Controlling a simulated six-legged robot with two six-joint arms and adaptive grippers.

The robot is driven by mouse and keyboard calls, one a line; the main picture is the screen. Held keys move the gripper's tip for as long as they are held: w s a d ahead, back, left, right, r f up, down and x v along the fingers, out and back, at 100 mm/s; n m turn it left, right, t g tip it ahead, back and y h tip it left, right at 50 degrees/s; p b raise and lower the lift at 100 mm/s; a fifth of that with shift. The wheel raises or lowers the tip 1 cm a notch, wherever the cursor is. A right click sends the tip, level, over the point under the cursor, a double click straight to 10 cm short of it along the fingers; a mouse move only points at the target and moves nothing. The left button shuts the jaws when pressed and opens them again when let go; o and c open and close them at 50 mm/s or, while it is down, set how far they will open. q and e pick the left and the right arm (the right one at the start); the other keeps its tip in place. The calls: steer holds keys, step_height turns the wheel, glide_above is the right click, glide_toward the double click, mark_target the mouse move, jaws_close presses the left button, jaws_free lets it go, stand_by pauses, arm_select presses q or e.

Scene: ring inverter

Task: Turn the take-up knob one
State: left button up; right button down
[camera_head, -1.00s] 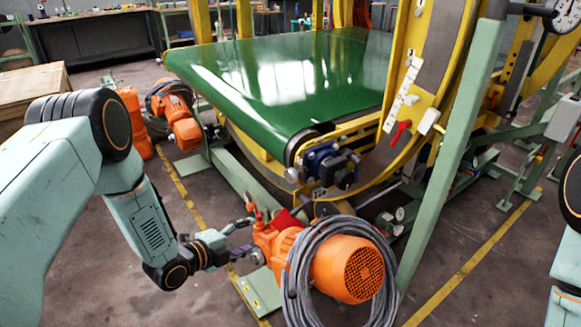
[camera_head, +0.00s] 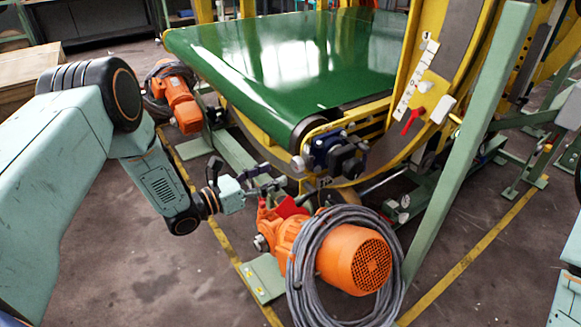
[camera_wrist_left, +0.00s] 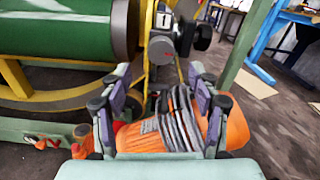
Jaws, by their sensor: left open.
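The take-up unit (camera_head: 335,154) sits at the near end of the green belt's roller, a blue-black block with dark round knob-like parts. In the left wrist view, a dark round knob (camera_wrist_left: 202,37) sticks out to the right of a grey round part (camera_wrist_left: 161,49). My right gripper is out of view.
An orange motor (camera_head: 354,260) wrapped in grey cable (camera_head: 308,259) stands just below my left gripper. The green belt (camera_head: 290,65) lies above. A red lever (camera_head: 411,121) is on the yellow frame. A green post (camera_head: 462,150) slants up on the right.

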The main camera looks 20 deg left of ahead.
mark_target(294, 166)
arm_select(q)
steer(key=b+x, duration=0.1)
steer(key=x, duration=0.3)
steer(key=shift+d, duration=0.35)
steer(key=shift+w+d+b, duration=0.25)
steer(key=shift+w+b, duration=0.05)
steer(key=shift+w+d+f, duration=0.1)
steer(key=shift+w+d, duration=0.15)
steer(key=shift+w, duration=0.45)
steer(key=shift+s+r, duration=0.15)
steer(key=shift+r, duration=0.05)
steer(key=shift+c, duration=0.6)
steer(key=shift+f, duration=0.15)
steer(key=c, duration=1.1)
